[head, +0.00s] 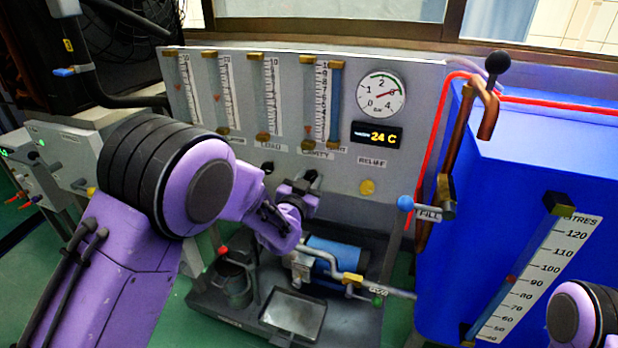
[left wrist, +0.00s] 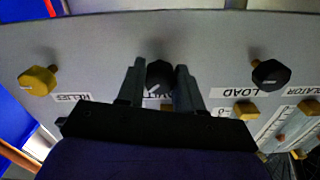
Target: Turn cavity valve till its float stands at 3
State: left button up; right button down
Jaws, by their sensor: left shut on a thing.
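The cavity valve is a dark knob (head: 311,176) under the CAVITY label (head: 317,154) on the grey panel. In the left wrist view the knob (left wrist: 160,73) sits between the two fingers of my left gripper (left wrist: 159,82), which is shut on it. In the head view my left gripper (head: 298,190) reaches the knob from below and partly covers it. Above it stands the scale (head: 320,100) with tubes beside it. A small red mark (head: 307,128) shows low by the scale; its exact reading is too small to tell. My right gripper is out of view.
The LOAD knob (left wrist: 270,74) and yellow RELIEF knob (left wrist: 38,80) flank the gripped knob. A pressure dial (head: 381,95) and a 24 C display (head: 377,135) sit to the right. A blue tank (head: 560,160) stands further right; a pump tray (head: 250,318) lies below.

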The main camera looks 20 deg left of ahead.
pick_arm(q)
jog(key=shift+f, duration=0.2)
jog(key=o, duration=1)
jog(key=shift+o, duration=0.2)
jog(key=s+p, duration=0.1)
jog(key=s, duration=0.9)
jog(key=shift+s+a+p, duration=0.2)
jog(key=shift+s+p, duration=0.1)
jog(key=shift+p, duration=0.05)
